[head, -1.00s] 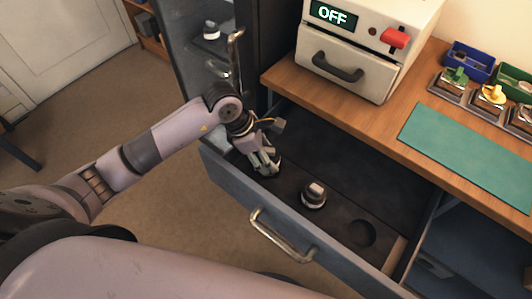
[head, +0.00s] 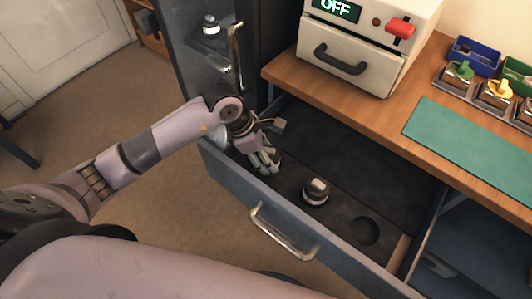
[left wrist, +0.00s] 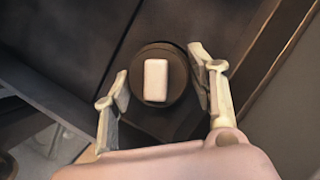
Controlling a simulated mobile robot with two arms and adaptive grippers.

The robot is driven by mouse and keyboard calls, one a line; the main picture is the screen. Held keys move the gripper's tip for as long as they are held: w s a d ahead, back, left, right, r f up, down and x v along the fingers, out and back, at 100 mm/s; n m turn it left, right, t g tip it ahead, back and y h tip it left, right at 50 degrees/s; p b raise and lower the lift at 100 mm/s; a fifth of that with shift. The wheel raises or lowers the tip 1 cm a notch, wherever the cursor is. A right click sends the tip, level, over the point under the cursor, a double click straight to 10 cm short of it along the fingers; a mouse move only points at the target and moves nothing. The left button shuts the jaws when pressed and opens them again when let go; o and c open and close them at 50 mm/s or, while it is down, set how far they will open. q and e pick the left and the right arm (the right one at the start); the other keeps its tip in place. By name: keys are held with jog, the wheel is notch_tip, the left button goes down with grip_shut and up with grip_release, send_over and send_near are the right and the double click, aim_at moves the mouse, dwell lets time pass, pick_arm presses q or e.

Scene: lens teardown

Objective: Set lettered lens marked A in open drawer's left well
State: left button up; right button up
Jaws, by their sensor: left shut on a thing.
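My left gripper (head: 264,160) reaches down into the left end of the open drawer (head: 228,182). In the left wrist view its fingers (left wrist: 161,72) are on both sides of a dark round lens (left wrist: 178,92) with a pale block-shaped top, and it is shut on this lens. In the head view the fingers mostly hide this lens. No letter can be read on it. The well under it is hidden. A second lens (head: 316,193), dark with a pale top, sits in the middle of the drawer. An empty round well (head: 366,230) is to its right. My right gripper is out of view.
The drawer's front wall and metal handle (head: 283,234) are on the near side. A wooden bench (head: 385,105) overhangs behind, with a device reading OFF (head: 348,62), a green mat (head: 475,147) and small coloured parts on trays. An open cabinet (head: 205,60) stands at the back left.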

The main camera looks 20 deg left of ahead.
pick_arm(q)
jog(key=shift+f, duration=0.15)
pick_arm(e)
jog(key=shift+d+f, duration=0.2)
pick_arm(q)
jog(key=o, duration=1.2)
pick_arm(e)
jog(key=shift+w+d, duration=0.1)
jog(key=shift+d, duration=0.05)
pick_arm(q)
jog(key=shift+o, duration=0.2)
jog(key=o, duration=0.3)
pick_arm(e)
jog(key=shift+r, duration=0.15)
